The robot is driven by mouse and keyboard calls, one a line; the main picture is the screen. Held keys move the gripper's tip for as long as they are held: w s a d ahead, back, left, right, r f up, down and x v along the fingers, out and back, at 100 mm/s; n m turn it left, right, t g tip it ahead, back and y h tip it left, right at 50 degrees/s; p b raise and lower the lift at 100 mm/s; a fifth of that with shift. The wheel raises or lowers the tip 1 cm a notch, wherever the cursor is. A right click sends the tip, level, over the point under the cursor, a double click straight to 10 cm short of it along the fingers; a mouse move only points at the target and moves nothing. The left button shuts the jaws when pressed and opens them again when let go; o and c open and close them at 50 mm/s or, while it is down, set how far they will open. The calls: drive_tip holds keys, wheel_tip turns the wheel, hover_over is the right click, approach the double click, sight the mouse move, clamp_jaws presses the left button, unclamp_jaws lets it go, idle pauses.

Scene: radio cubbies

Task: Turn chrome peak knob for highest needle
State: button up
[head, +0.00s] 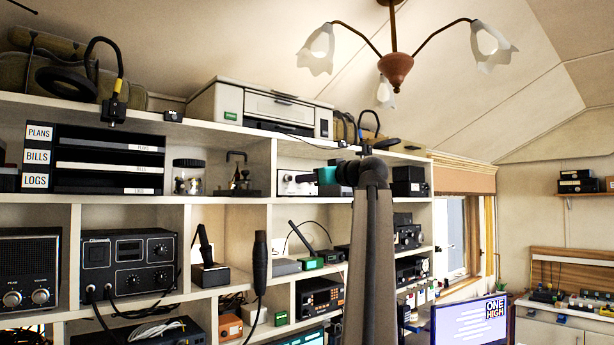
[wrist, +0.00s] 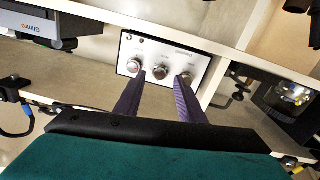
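A white-faced box (wrist: 178,48) with a row of three chrome knobs stands on a shelf; its labels are too small to read. The middle chrome knob (wrist: 161,70) shows between the fingertips of my gripper (wrist: 160,76). The left knob (wrist: 134,66) and right knob (wrist: 187,78) are partly behind or beside the fingertips. My fingers are spread apart with nothing held; I cannot tell whether they touch a knob. In the head view the same box (head: 290,186) is partly hidden by my gripper (head: 307,178). I see no needle clearly.
Left of the box in the wrist view is a grey device (wrist: 38,25); to its right, past a shelf divider (wrist: 236,60), is a glass jar (wrist: 290,95). In the head view a speaker-fronted radio (head: 28,268) with two chrome knobs sits at lower left. Shelf boards run above and below.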

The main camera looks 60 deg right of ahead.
drive_tip(key=shift+x, duration=0.95)
drive_tip(key=shift+c, duration=0.2)
clamp_jaws()
drive_tip(key=shift+m, duration=0.4)
drive_tip(key=shift+m+b, duration=0.45)
drive_tip(key=shift+m, duration=0.35)
drive_tip(key=shift+o, duration=0.2)
unclamp_jaws()
